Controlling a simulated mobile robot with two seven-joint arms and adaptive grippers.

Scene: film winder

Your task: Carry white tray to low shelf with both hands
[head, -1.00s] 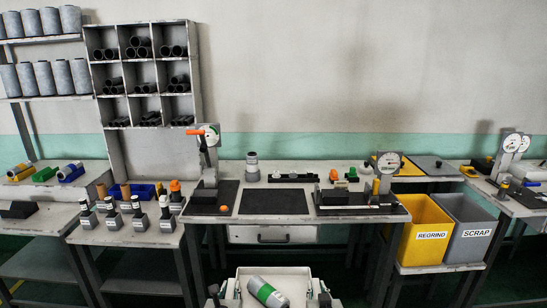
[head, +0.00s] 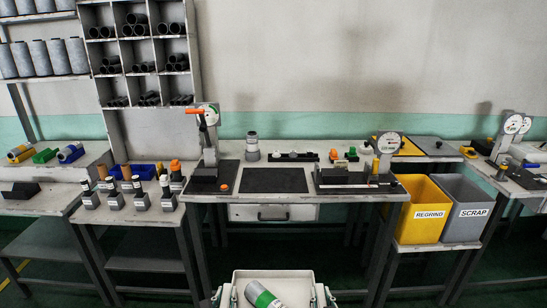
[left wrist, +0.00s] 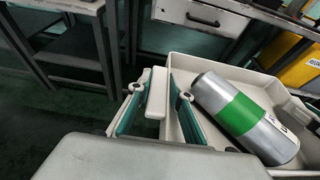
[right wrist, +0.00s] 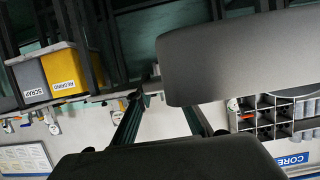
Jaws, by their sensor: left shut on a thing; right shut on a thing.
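The white tray (head: 306,274) is at the bottom middle of the head view, in front of the benches and cut off by the frame edge. A grey roll with a green band (head: 263,296) lies tilted in it; the left wrist view shows this roll (left wrist: 238,112) inside the tray wall (left wrist: 178,62). My left gripper (head: 219,297) is shut on the tray's white left handle (left wrist: 157,92), between its fingers. My right gripper (head: 326,297) is shut at the tray's right side; its grip is unclear in the right wrist view, where a large grey shape covers much.
Low shelves (head: 146,270) lie under the left benches. The middle bench (head: 300,197) has a drawer (head: 272,213) and winder devices on top. A yellow regrind bin (head: 422,208) and a grey scrap bin (head: 467,211) stand on a low stand at right. Dark green floor is open ahead.

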